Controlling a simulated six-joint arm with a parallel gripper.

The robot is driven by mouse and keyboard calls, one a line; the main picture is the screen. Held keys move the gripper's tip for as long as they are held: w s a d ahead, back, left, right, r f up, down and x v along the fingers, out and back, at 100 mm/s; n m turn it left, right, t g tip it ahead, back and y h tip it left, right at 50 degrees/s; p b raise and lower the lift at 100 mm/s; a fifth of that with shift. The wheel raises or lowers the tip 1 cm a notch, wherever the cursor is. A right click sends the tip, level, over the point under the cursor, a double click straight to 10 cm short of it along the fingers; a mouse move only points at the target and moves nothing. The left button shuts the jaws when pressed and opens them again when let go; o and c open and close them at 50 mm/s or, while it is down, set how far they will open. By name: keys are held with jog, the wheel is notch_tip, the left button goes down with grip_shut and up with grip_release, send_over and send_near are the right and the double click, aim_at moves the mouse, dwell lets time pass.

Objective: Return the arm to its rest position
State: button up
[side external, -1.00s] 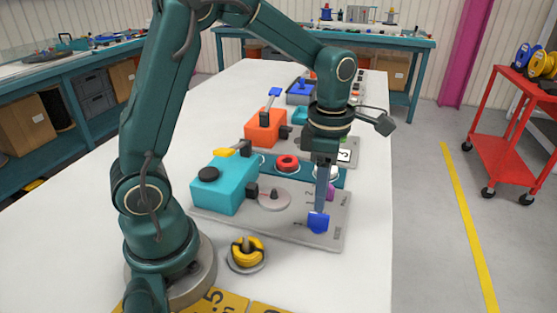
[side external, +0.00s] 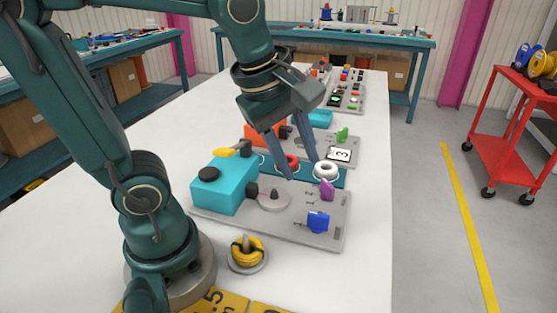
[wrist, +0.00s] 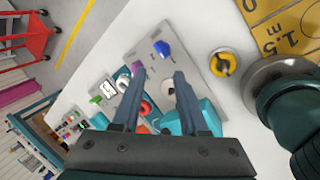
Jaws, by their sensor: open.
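My gripper (side external: 300,170) hangs tilted above the grey plate (side external: 300,232) in the side view, its two long blue-grey fingers spread apart with nothing between them. The fingers also show spread in the wrist view (wrist: 158,78). The plate bears a cyan box (side external: 222,188), a round grey disc (side external: 273,199), a blue knob (side external: 318,221) and a purple knob (side external: 327,189). Behind the fingers, a teal strip (side external: 340,180) carries a red ring (side external: 291,161) and a white ring (side external: 326,171).
A yellow reel (side external: 248,252) sits on a round base near my arm. An orange box (side external: 262,137) and a second grey plate with a card marked 3 (side external: 340,154) stand farther back. The table's right side (side external: 375,200) is clear. A red cart (side external: 510,125) stands off to the right.

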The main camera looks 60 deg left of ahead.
jog(key=s+m, duration=0.1)
jog(key=m, duration=0.5)
jog(key=s+f+m+t, duration=0.1)
jog(key=s+m, duration=0.1)
jog(key=m, duration=0.3)
jog(key=s+f+m, duration=0.1)
jog(key=s+m, duration=0.1)
jog(key=m, duration=0.4)
jog(key=shift+s+d+m, duration=0.15)
jog(key=shift+s+m, duration=0.1)
jog(key=shift+m, duration=0.05)
